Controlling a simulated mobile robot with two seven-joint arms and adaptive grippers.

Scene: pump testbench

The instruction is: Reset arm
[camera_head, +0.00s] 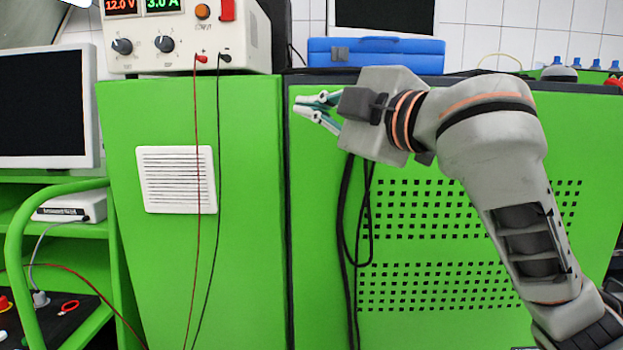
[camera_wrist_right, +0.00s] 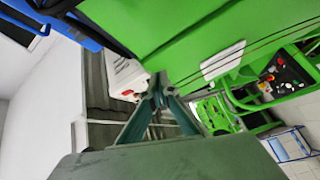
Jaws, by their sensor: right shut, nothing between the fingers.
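My right arm comes in from the right in the head view. My right gripper (camera_head: 318,108) points left in front of the green cabinet's upper part (camera_head: 245,130). Its fingers look close together, with nothing between them. In the right wrist view the fingertips of the right gripper (camera_wrist_right: 160,90) meet and are empty. My left gripper and left arm do not show in either view.
A power supply (camera_head: 185,35) stands on the cabinet, with a red and a black cable hanging down its front. A blue case (camera_head: 375,52) lies on top behind my gripper. A monitor (camera_head: 45,105) stands at the left.

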